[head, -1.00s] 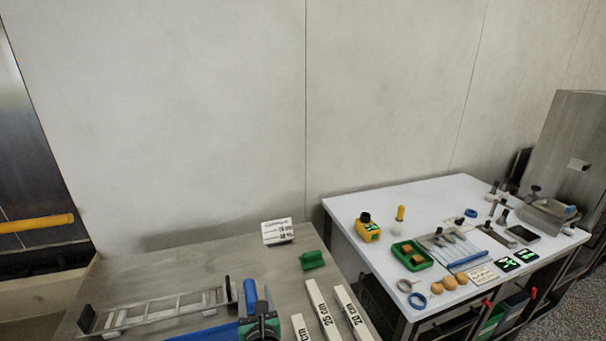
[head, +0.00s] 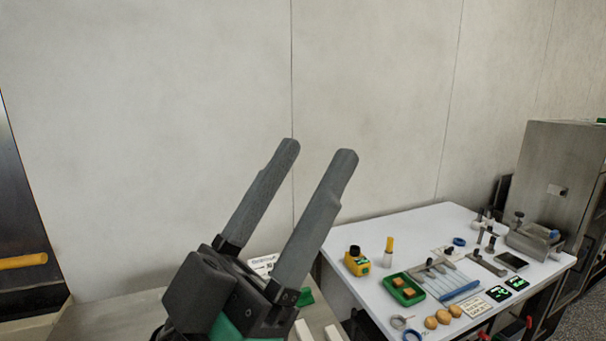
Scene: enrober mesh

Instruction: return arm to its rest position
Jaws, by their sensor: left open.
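My left gripper (head: 318,160) is large in the head view, in front of the steel table and the wall. Its two grey fingers point up and to the right. They are spread apart with nothing between them. The gripper hides much of the steel table (head: 95,318). My right gripper does not show.
A white table (head: 420,222) stands to the right. It holds a yellow device (head: 357,263), a green tray (head: 402,290), blue-handled tools and several brown round pieces. A metal cabinet (head: 553,180) stands behind. White blocks and a label card (head: 262,262) lie partly hidden behind my gripper.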

